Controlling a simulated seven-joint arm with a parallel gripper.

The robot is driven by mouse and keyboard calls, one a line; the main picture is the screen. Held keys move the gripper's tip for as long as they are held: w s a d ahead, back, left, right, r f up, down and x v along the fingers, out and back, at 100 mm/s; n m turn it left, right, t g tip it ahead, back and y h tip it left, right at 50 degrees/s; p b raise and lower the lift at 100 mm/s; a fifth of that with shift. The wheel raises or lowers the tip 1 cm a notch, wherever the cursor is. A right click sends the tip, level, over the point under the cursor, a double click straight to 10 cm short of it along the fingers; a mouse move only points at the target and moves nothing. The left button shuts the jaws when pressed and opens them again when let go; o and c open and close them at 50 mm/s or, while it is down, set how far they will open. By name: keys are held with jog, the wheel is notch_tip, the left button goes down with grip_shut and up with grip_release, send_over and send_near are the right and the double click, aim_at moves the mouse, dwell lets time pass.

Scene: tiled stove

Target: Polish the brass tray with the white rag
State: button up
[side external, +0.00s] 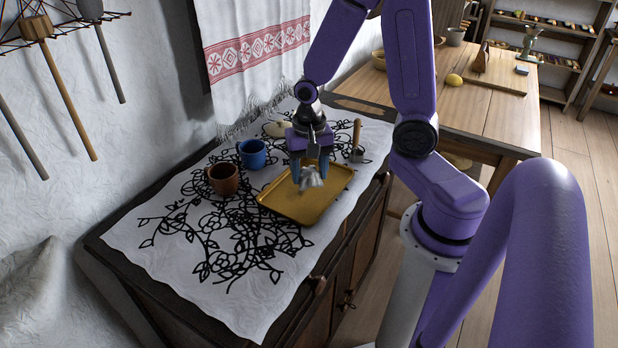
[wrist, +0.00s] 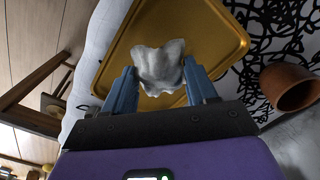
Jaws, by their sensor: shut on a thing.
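The brass tray (side external: 305,205) lies flat on the white cloth with black floral drawing, on top of the dark cabinet. My gripper (side external: 309,175) is over the tray's back part, fingers pointing down. It is shut on the crumpled white rag (side external: 311,181), which hangs between the fingertips. In the wrist view the rag (wrist: 160,68) sits between the two blue fingers (wrist: 161,82), with the tray (wrist: 205,30) behind it. I cannot tell whether the rag touches the tray.
A brown mug (side external: 223,180) and a blue mug (side external: 252,154) stand left of the tray. A wooden-handled tool (side external: 356,145) and a pale object (side external: 276,129) are behind it. The cloth's front left (side external: 190,265) is clear. A wooden table (side external: 480,95) stands behind right.

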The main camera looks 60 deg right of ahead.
jog(key=shift+r, duration=1.6)
jog(key=shift+d, duration=0.1)
